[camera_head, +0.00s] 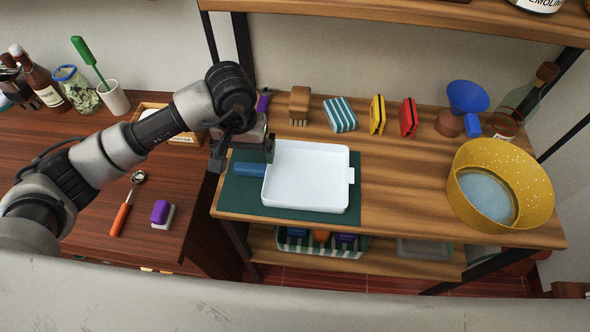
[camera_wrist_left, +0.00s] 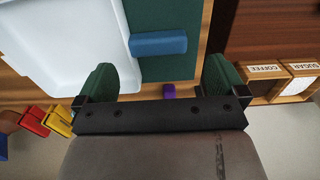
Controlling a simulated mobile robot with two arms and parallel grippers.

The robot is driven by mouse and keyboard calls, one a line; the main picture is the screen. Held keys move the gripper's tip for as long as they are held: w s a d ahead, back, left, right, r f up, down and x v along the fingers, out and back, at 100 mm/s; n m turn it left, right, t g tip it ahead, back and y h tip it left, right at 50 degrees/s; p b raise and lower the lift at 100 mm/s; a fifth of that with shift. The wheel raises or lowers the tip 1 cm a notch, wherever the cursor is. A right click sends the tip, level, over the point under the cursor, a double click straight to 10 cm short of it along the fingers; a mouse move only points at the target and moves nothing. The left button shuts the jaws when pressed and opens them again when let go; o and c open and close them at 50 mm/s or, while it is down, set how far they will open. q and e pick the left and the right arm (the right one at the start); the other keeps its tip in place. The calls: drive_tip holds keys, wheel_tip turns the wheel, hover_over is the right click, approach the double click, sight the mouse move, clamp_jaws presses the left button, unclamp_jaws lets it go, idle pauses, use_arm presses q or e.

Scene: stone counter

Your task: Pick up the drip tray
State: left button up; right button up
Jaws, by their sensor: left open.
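The drip tray is a white, shallow, square tray (camera_head: 308,176) with a blue handle (camera_head: 250,170) on its left and a white tab on its right. It lies flat on a dark green mat (camera_head: 236,203) on the wooden table. My left gripper (camera_head: 243,150) is open and empty, above the table at the tray's back-left, just behind the handle. In the left wrist view the handle (camera_wrist_left: 158,43) shows beyond and between the two green fingertips (camera_wrist_left: 160,76), apart from both. The tray (camera_wrist_left: 65,45) fills the upper left there. My right gripper is not in view.
A yellow colander (camera_head: 540,175) stands at the right, with a blue funnel (camera_head: 467,97) and a bottle behind. A brush, a striped cloth and yellow and red sponges line the back. The table right of the tray is clear.

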sight(250, 166)
use_arm(q)
drive_tip(key=f, duration=0.2)
drive_tip(key=f+p, duration=0.2)
drive_tip(key=f, duration=0.1)
drive_tip(key=shift+d+f, duration=0.25)
drive_tip(key=shift+f, duration=0.3)
drive_tip(key=c, duration=1)
drive_tip(key=shift+r, duration=0.1)
